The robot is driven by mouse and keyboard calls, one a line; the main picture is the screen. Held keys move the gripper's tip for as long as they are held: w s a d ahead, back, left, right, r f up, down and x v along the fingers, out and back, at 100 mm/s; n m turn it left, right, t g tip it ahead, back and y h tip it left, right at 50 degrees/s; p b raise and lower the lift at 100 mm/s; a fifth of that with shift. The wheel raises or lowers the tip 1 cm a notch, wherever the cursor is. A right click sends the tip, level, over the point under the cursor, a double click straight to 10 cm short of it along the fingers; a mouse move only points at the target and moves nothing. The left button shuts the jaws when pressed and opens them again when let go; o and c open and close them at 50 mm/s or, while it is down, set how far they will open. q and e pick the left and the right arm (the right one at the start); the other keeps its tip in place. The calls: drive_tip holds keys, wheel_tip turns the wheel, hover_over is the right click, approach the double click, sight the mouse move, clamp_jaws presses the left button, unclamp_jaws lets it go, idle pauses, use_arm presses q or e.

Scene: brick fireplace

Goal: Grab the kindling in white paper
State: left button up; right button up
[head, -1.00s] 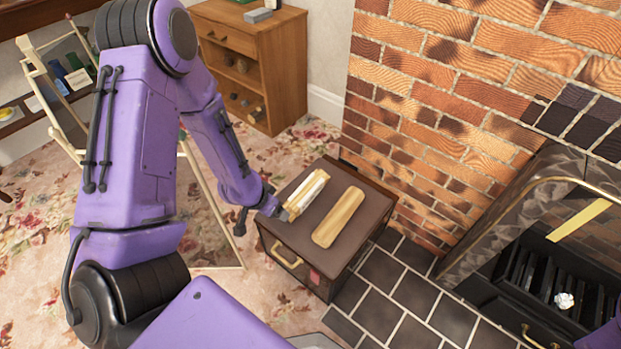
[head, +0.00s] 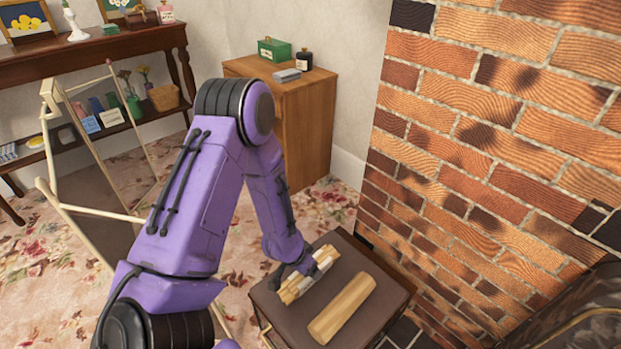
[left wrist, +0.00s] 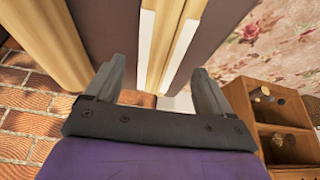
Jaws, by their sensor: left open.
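The kindling (head: 291,290) is a bundle of pale sticks with a white paper wrap, lying on top of a dark brown box (head: 283,322). My left gripper (left wrist: 159,66) is open, with one finger on each side of the bundle in the left wrist view. The kindling (left wrist: 157,40) and its white paper run up between the fingers there. I cannot tell whether either finger touches it. In the head view my left arm reaches down to the bundle, and its wrist hides part of it. My right gripper is in neither current view.
A thick pale log (head: 343,309) lies beside the bundle on the box top. The brick wall (head: 480,130) rises just right of the box. Floral carpet lies around.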

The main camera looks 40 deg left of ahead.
use_arm(q)
drive_tip(key=b+x, duration=0.1)
drive_tip(key=x, duration=0.4)
drive_tip(key=shift+w+r+b, duration=0.1)
drive_tip(key=shift+b, duration=0.3)
drive_tip(key=shift+r, duration=0.1)
